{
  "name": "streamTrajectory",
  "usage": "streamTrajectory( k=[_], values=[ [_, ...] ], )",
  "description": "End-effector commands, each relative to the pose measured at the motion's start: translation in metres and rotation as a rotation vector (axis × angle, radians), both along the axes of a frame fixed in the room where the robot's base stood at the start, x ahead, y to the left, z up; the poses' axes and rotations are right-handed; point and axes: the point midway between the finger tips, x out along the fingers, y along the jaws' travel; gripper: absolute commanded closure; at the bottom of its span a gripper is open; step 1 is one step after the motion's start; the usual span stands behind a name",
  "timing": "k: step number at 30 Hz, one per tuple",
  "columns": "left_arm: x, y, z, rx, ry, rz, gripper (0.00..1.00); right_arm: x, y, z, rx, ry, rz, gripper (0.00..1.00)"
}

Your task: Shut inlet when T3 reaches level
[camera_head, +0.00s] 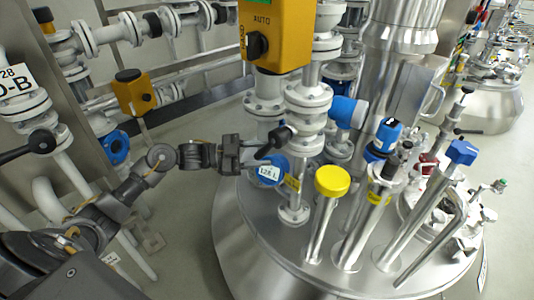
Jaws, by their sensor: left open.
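My left arm comes in from the lower left, and its gripper (247,152) is open beside a black lever handle (276,141) on a white flanged valve (305,125). I cannot tell whether the fingers touch the lever. A round blue tag (269,171), reading something like "128 L", sits just below the gripper. The valve stands on the lid of a steel tank (285,262). Above it is a yellow box (275,35) marked AUTO with a black knob. No T3 label or level reading can be made out. My right gripper is not in view.
The lid carries a yellow-capped tube (331,182), a blue-capped tube (461,152) and blue instrument heads (348,112), crowding the gripper's right. White pipework with a yellow box (134,92) stands at left. Grey floor (180,225) is open below the arm.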

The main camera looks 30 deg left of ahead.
Motion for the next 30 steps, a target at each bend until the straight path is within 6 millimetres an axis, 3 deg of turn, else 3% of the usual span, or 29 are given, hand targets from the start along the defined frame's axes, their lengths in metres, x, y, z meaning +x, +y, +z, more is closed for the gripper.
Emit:
streamTrajectory(
  k=[6, 15, 25, 30],
  values=[
    [0.010, -0.016, 0.000, -0.001, 0.001, 0.001, 0.58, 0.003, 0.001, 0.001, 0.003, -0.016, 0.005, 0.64],
    [0.011, -0.018, 0.000, 0.000, 0.000, 0.001, 0.58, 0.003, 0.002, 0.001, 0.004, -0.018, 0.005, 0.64],
    [0.011, -0.017, 0.000, 0.000, 0.000, 0.001, 1.00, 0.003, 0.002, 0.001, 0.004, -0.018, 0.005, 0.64],
    [0.011, -0.017, 0.000, 0.000, 0.000, 0.001, 1.00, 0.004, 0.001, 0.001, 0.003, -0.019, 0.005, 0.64]
  ],
)
